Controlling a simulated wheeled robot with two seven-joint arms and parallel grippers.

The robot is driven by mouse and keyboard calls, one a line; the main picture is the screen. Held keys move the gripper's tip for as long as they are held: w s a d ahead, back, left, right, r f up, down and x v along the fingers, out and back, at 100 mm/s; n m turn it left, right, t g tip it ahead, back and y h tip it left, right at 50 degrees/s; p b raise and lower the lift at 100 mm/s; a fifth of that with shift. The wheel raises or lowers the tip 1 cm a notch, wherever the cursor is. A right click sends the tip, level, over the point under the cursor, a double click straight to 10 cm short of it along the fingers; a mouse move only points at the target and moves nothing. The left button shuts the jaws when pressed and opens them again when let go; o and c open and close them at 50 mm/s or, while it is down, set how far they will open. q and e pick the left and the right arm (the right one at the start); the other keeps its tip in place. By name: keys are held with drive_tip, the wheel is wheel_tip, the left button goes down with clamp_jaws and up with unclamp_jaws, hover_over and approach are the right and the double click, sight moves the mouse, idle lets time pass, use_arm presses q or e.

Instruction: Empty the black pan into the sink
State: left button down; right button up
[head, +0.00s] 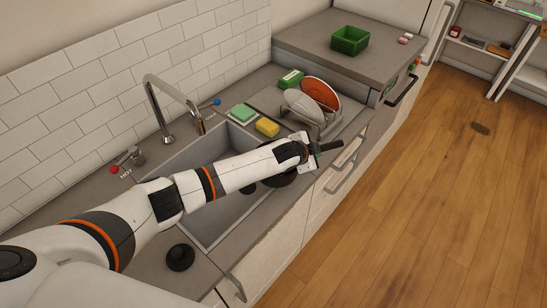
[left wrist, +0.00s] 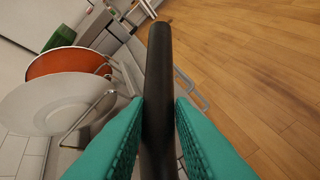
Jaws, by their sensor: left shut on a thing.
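My left gripper (head: 310,150) reaches in from the left over the front right part of the sink. In the left wrist view its green fingers (left wrist: 158,135) are shut on the black handle of the pan (left wrist: 159,60). In the head view the pan (head: 283,178) shows as a dark round edge behind my wrist, above the sink's front rim. Its inside and contents are hidden, and I cannot tell its tilt. The grey sink (head: 215,218) lies under my forearm, with a round dark drain part in view. My right gripper is not in view.
A dish rack with plates (head: 320,94) stands right of the sink, close to my gripper. A yellow sponge (head: 267,127) and a green-topped sponge (head: 242,113) lie behind the sink. The faucet (head: 165,100) rises at the back left. A black stopper (head: 180,257) sits on the front counter.

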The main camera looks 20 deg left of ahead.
use_arm(q)
drive_tip(key=shift+w+d+r, duration=0.1)
drive_tip(key=shift+r, duration=0.05)
drive_tip(key=shift+w+d+r, duration=0.15)
drive_tip(key=shift+d+r, duration=0.05)
drive_tip(key=shift+w+d+r+b, duration=0.1)
drive_tip(key=shift+w+d+r, duration=0.45)
drive_tip(key=shift+d, duration=0.2)
drive_tip(key=shift+w+d+r+b, duration=0.15)
drive_tip(key=shift+w+d+r, duration=0.25)
drive_tip(key=shift+d+r, duration=0.25)
drive_tip(key=shift+w+d+r+b, duration=0.1)
drive_tip(key=shift+w+d+r, duration=0.45)
drive_tip(key=shift+d, duration=0.25)
